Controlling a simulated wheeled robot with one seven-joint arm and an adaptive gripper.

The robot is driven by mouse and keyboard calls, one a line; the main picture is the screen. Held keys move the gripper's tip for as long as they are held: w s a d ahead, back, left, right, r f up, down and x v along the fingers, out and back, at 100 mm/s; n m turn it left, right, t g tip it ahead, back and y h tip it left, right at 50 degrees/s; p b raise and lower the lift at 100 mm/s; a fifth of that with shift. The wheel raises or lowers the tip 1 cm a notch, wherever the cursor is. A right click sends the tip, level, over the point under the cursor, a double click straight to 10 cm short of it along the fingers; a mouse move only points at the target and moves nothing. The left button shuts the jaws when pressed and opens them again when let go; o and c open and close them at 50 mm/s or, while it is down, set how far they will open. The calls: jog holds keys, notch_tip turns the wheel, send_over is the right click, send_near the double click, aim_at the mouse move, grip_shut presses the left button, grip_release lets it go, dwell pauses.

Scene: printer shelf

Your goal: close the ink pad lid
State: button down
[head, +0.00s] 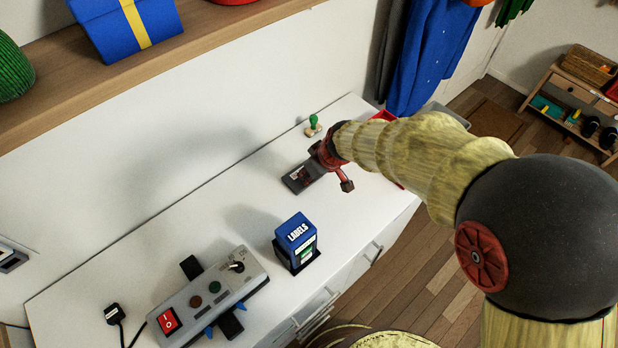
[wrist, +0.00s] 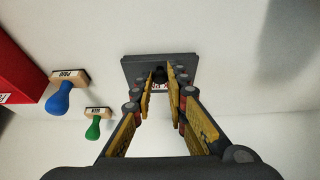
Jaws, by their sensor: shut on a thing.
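The dark grey ink pad (head: 297,184) lies near the back of the white counter, with a small pale label on it. My gripper (head: 326,166) reaches over its right end from the right. In the wrist view the pad's dark lid (wrist: 133,68) shows ahead as a flat plate. My gripper (wrist: 160,76) has its two yellow-padded fingers around a small dark part at the lid's middle and is shut on it. The fingers and arm hide part of the pad, and I cannot tell how far the lid is tilted.
A green-handled stamp (head: 313,125) stands behind my gripper; a blue-handled stamp (wrist: 61,95) and red box (wrist: 20,68) show in the wrist view. A blue label box (head: 296,241) and grey switch box (head: 210,298) stand forward. Counter between pad and label box is clear.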

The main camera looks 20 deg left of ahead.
dwell(0.3)
jog(key=c, duration=1.8)
grip_release()
jog(key=shift+o, duration=0.3)
jog(key=v, duration=1.2)
